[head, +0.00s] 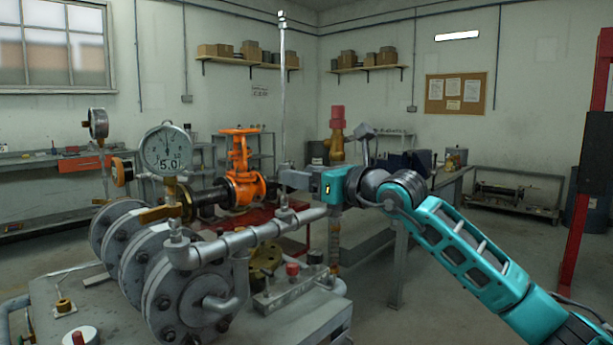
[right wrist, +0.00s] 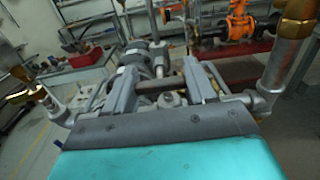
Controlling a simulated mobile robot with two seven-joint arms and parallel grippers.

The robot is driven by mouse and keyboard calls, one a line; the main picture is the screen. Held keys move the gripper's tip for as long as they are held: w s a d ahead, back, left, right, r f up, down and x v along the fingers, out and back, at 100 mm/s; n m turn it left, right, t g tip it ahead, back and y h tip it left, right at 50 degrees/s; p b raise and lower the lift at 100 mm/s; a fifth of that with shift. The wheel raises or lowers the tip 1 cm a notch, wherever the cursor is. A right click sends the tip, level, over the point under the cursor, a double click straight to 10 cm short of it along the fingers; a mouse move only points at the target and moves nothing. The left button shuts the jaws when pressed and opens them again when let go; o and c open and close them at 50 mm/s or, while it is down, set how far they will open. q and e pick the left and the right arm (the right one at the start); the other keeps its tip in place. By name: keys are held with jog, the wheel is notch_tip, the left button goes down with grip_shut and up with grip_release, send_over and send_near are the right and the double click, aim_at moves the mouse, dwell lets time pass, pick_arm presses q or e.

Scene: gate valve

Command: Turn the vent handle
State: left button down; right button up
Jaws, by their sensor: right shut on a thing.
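My right gripper (head: 288,179) reaches in from the right in the head view, level above the grey pipe. In the right wrist view its two grey fingers (right wrist: 160,88) are closed on the ends of a short dark bar, which I take to be the vent handle (right wrist: 158,86). A round grey fitting (right wrist: 173,99) shows just beside the bar. In the head view the fingers hide the handle, and only a small grey vent fitting (head: 285,211) shows on the pipe below them. My left gripper is not in view.
A grey pipe (head: 255,234) runs under the gripper from several bolted flanges (head: 170,300). A pressure gauge (head: 166,149) stands at left, an orange gate valve (head: 243,177) behind. A brass relief valve with red cap (head: 338,119) rises close to my arm. Open floor lies at right.

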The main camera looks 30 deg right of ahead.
jog(key=shift+r, duration=0.1)
jog(key=shift+c, duration=1)
jog(key=n+b, duration=0.2)
jog(key=n, duration=0.1)
jog(key=shift+n, duration=0.4)
jog(key=n+b, duration=0.1)
jog(key=n, duration=0.3)
jog(key=shift+n+b, duration=0.3)
jog(key=n+b, duration=0.1)
jog(key=n, duration=0.3)
jog(key=shift+s+a, duration=0.1)
jog(key=shift+a, duration=0.05)
jog(key=shift+n, duration=2.2)
jog(key=shift+a, duration=0.1)
jog(key=shift+f, duration=0.2)
